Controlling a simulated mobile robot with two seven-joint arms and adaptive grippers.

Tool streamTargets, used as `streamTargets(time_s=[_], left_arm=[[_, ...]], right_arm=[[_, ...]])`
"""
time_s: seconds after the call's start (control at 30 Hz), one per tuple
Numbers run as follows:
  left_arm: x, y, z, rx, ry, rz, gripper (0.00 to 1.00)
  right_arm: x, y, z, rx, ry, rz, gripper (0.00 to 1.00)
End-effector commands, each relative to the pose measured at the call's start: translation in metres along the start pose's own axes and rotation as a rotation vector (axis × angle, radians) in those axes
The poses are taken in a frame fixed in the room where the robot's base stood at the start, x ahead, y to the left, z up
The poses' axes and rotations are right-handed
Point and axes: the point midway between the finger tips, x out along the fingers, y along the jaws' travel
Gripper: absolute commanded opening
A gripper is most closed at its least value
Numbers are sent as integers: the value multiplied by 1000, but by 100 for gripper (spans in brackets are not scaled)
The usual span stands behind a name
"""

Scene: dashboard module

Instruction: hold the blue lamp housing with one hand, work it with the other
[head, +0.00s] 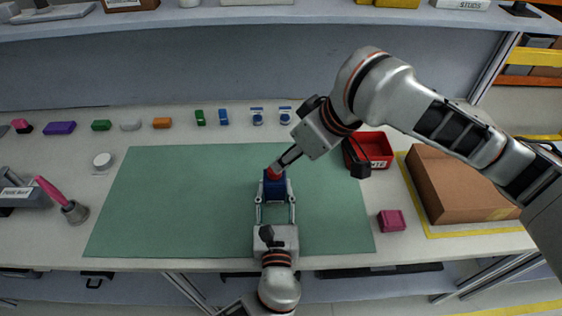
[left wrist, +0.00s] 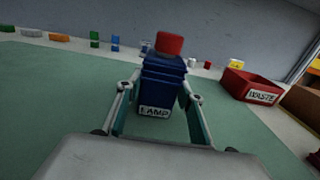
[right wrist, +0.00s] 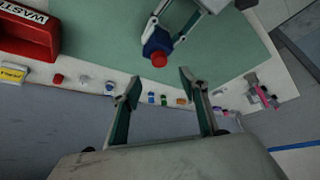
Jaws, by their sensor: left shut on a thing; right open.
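The blue lamp housing (head: 274,190) is upright over the green mat (head: 150,205), with a red cap (head: 275,173) on top. In the left wrist view the housing (left wrist: 162,92) shows a white LAMP label, and the red cap (left wrist: 169,43) is on its top. My left gripper (head: 275,204) is shut on the housing, one finger on each side. My right gripper (head: 284,164) comes in from the upper right, close to the red cap. In the right wrist view its fingers (right wrist: 159,86) are open and empty, with the red cap (right wrist: 159,59) just beyond the tips.
A red WASTE bin (head: 372,150) and a brown box (head: 455,185) stand to the right, with a magenta block (head: 391,221) nearer. Several small coloured parts line the back edge. A pink-handled tool (head: 62,202) lies at left. The mat around the housing is clear.

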Motion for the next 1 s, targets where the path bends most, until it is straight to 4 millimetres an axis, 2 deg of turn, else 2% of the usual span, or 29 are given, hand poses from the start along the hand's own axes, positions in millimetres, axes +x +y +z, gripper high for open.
streamTargets(time_s=[0.03,0.3,0.5,0.7,0.97,1.0], left_arm=[[0,0,-1,0,1,0,3],[0,0,-1,0,1,0,3],[0,0,-1,0,1,0,3],[0,0,-1,0,1,0,3],[0,0,-1,0,1,0,3],[0,0,-1,0,1,0,3]], right_arm=[[11,-1,1,5,-3,-5,44],[58,-1,0,6,-2,-4,44],[82,0,0,5,-1,-1,44],[91,1,0,3,0,1,44],[92,1,0,2,0,1,44],[92,1,0,2,1,1,33]])
